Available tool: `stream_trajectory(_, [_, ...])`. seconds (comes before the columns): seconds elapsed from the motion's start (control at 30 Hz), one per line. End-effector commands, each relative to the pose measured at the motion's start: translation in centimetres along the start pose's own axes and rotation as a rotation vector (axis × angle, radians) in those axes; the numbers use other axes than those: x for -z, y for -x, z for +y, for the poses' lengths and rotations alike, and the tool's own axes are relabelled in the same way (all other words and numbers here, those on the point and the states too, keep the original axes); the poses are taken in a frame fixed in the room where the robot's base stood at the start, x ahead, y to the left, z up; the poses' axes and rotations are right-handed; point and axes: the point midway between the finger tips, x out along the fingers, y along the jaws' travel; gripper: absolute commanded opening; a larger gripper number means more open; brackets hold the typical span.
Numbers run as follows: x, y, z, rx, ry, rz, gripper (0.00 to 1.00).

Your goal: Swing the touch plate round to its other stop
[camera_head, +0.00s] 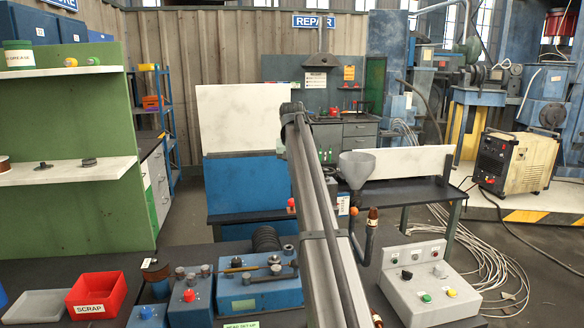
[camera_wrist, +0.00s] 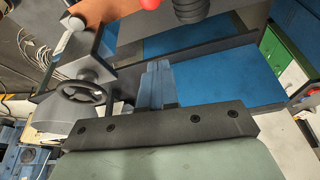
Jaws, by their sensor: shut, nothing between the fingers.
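My gripper (camera_wrist: 157,68) shows in the wrist view with its two grey fingers together and nothing between them. I cannot make out the gripper in the head view, where my arm crosses the middle of the picture. I cannot single out the touch plate with certainty in either view. A blue box (camera_head: 259,297) with posts and a brownish rod on top stands on the near bench in the head view. In the wrist view a dark handwheel (camera_wrist: 80,93) on a grey body is left of the fingers, apart from them.
A grey control box (camera_head: 428,292) with buttons stands right of my arm. A red scrap bin (camera_head: 97,296) is at the near left. A funnel (camera_head: 357,168) on a dark pipe stands right of the arm. A red knob (camera_wrist: 150,3) and black ribbed piece (camera_wrist: 187,8) are beyond the fingers.

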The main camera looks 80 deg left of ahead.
Motion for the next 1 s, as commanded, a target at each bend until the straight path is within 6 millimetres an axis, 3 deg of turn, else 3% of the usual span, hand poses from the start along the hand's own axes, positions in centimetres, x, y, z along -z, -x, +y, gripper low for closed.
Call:
stream_trajectory(0.43, [-0.1,-7.7,0.0,0.000,0.000,-0.001,0.00])
stream_trajectory(0.5, [-1.9,-6.9,0.1,0.000,0.000,0.001,0.00])
stream_trajectory(0.63, [-3.3,-6.6,0.1,0.000,0.000,0.001,0.00])
stream_trajectory(1.0, [-3.9,-6.4,0.0,0.000,0.000,0.001,0.00])
